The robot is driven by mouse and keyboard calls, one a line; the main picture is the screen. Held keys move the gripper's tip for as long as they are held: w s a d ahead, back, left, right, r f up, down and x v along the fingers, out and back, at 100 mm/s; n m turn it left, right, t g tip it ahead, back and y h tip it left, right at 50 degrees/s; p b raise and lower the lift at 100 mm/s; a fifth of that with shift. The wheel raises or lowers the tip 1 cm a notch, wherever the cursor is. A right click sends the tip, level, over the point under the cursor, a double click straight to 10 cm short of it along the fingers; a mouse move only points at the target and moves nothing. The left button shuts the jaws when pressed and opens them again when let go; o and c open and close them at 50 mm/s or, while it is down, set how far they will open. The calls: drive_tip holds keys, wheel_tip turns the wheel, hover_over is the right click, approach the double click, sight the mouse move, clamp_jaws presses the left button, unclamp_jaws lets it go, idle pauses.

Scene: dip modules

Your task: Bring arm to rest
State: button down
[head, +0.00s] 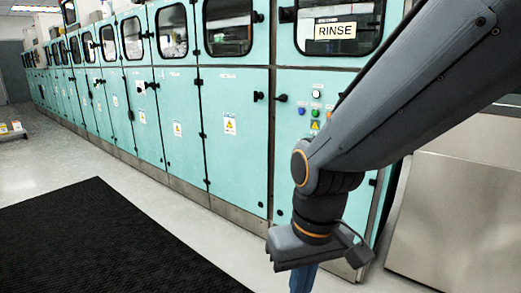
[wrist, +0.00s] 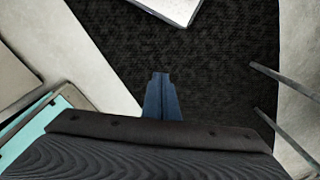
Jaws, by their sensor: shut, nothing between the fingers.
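My arm reaches down from the upper right in the head view. My gripper (head: 303,280) hangs below the wrist, pointing down, with its blue fingers partly cut off by the bottom edge. In the wrist view the blue fingers (wrist: 161,76) are together, with nothing between them, above the black mat. The gripper is in front of the teal cabinets and apart from them.
A long row of teal cabinets (head: 231,150) with windows runs along the back. One bears a RINSE sign (head: 335,31) and coloured buttons (head: 315,114). A black mat (head: 100,245) lies on the pale floor. A metal panel (head: 455,215) stands at right.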

drive_tip(key=s+d+r+m+p, duration=0.1)
drive_tip(key=d+r+p, duration=0.5)
drive_tip(key=r+p, duration=0.2)
drive_tip(key=s+d+r+m+h+p, duration=0.1)
drive_tip(key=d+r+m+p, duration=0.1)
drive_tip(key=d+r+p, duration=0.4)
drive_tip(key=r+p, duration=0.1)
drive_tip(key=p, duration=0.4)
drive_tip(key=shift+s+d+r+m, duration=0.2)
drive_tip(key=shift+d+r+m, duration=0.1)
drive_tip(key=shift+r, duration=0.1)
drive_tip(key=c, duration=2.5)
unclamp_jaws()
